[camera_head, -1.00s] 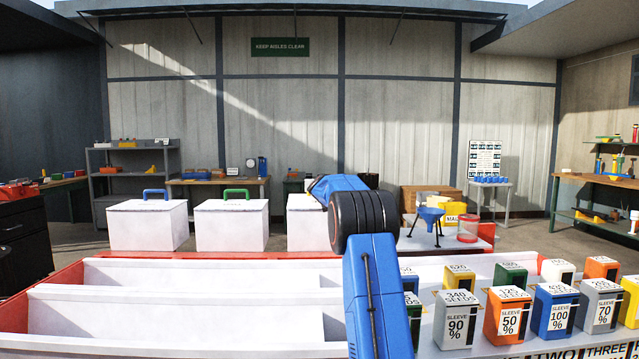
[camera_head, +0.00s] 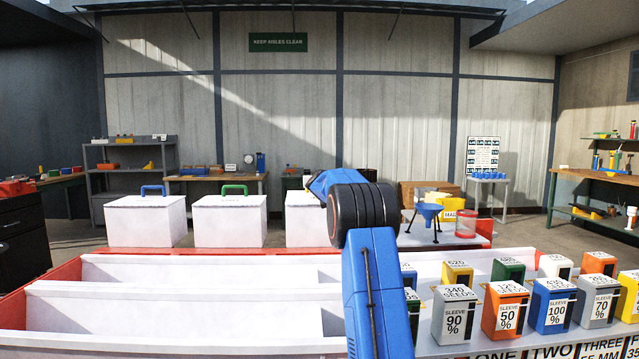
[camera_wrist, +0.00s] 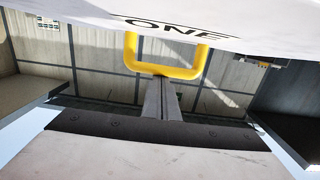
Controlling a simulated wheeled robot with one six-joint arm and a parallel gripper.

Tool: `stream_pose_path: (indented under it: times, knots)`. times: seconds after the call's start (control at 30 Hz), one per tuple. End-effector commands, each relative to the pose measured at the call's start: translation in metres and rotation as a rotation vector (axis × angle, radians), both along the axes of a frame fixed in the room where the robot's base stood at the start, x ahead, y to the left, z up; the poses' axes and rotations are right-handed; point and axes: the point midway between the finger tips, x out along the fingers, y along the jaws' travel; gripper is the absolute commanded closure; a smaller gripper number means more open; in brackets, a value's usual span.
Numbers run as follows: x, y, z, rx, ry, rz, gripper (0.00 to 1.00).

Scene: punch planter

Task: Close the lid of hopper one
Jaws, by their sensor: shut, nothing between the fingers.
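In the wrist view, a white panel marked ONE (camera_wrist: 100,14) crosses the top, tilted. A yellow loop handle (camera_wrist: 190,72) sticks out from it. My gripper (camera_wrist: 160,82) shows as a grey shut pair of fingers, empty, with its tip at the handle's cross bar. I cannot tell whether it touches the bar. In the head view, my blue arm hides my gripper and most of a white box (camera_head: 302,222) behind it. No yellow handle shows there, and I cannot make out that box's lid.
White boxes with a blue handle (camera_head: 153,190) and a green handle (camera_head: 234,189) stand left of the arm. White troughs with a red edge (camera_head: 60,285) lie in front. Several labelled seed boxes (camera_head: 505,310) and a blue funnel (camera_head: 428,213) stand on the right.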

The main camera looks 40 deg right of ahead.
Motion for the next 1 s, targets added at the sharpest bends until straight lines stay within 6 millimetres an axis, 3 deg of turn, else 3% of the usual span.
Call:
stream_pose_path:
  times: [1.0]
  knots:
    - [-0.125,0.086,0.007,0.000,-0.001,0.001,1.00]
